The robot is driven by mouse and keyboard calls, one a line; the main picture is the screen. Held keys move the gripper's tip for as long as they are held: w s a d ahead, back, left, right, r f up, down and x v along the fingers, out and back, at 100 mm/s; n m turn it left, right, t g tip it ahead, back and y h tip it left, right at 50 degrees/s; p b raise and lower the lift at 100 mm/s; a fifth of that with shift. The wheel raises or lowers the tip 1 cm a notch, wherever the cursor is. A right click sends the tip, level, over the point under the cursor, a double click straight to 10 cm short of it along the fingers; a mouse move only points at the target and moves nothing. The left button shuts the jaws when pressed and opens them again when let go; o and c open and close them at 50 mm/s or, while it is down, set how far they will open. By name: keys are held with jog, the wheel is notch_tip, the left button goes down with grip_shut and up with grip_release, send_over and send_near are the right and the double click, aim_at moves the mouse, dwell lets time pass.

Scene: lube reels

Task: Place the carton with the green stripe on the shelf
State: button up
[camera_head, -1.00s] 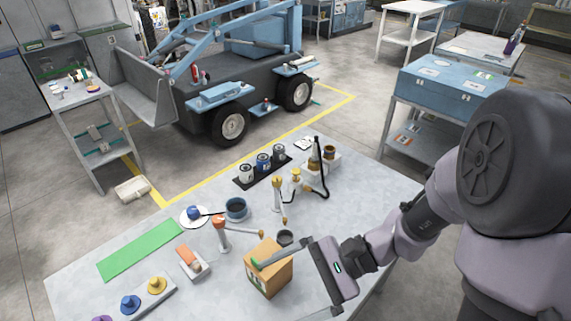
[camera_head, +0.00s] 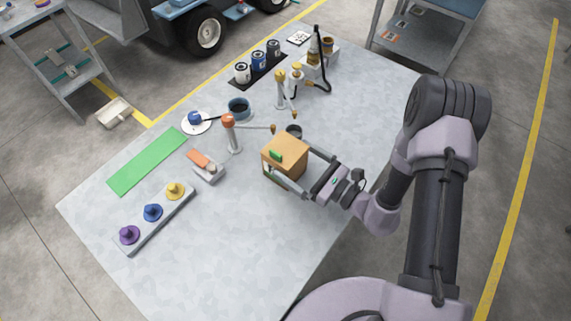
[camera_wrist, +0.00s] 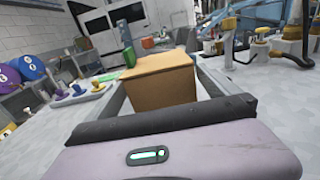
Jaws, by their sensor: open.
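The carton (camera_head: 285,158) is an orange-brown box on the grey worktable, right of the table's middle. A small green piece shows at its top edge, and a darker green patch low on its side. In the wrist view the carton (camera_wrist: 160,82) stands straight ahead between the fingers. My gripper (camera_head: 286,164) is open, with a finger on each side of the carton; contact cannot be told. A metal shelf unit (camera_head: 63,62) stands at the upper left, and another (camera_head: 417,37) at the upper right; which one the task means is unclear.
An orange-topped post with a side arm (camera_head: 231,133) and a small dark cup (camera_head: 294,130) stand close to the carton. A rail of coloured knobs (camera_head: 153,218), a green mat (camera_head: 147,160) and several cans (camera_head: 258,62) are farther off. The front of the table is clear.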

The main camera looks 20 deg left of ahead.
aim_at(276, 150)
jog(key=x, duration=0.2)
jog(key=b+x, duration=0.1)
jog(key=x, duration=0.4)
jog(key=shift+f+b, duration=0.35)
jog(key=shift+r, duration=0.1)
jog(key=c, duration=1.4)
